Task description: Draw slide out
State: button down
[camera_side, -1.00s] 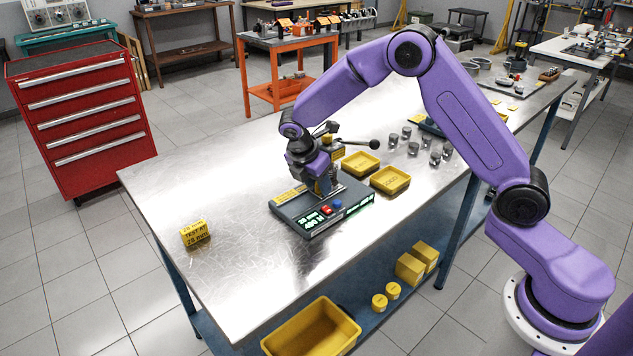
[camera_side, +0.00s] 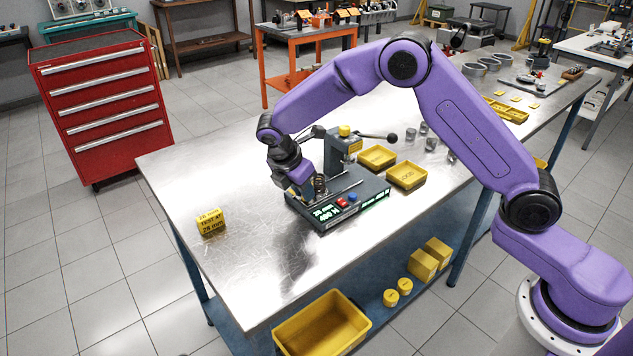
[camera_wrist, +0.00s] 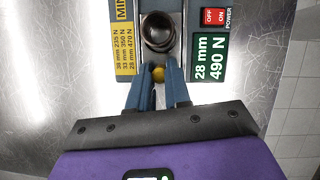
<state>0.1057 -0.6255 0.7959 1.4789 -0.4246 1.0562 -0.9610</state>
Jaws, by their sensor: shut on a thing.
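The spring tester (camera_side: 372,198) is a dark grey box on the metal bench with a lit green display and red and blue buttons. A dark coil spring (camera_wrist: 158,32) stands on its slide (camera_wrist: 146,60), clear of the press column (camera_side: 337,155); the spring also shows in the side view (camera_side: 320,185). In the side view my gripper (camera_side: 302,190) is at the tester's left end and hides the knob. The display reads 28 mm, 490 N.
A long black-knobbed lever (camera_side: 380,136) reaches right from the press. Two yellow trays (camera_side: 377,157) (camera_side: 406,175) and several grey cylinders stand behind. A yellow "test at 28 mm" block (camera_side: 211,221) sits at left. The bench between is clear.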

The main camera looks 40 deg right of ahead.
jog(key=shift+a, duration=0.35)
jog(key=c, duration=1.1)
grip_release()
jog(key=v, duration=1.7)
jog(key=shift+r, duration=0.3)
jog(key=s+d+f+m+y, duration=0.1)
jog(key=s+d, duration=0.4)
jog(key=s, duration=0.7)
jog(key=s+d+f+m+y, duration=0.2)
jog(key=s+d, duration=0.3)
jog(key=s, duration=0.7)
jog(key=s+d+f+m+y, duration=0.2)
jog(key=s+d+f+m, duration=0.1)
jog(key=s, duration=0.9)
jog(key=shift+d+m+g, duration=0.3)
jog(key=shift+d+m, duration=0.3)
jog(key=shift+d, duration=0.55)
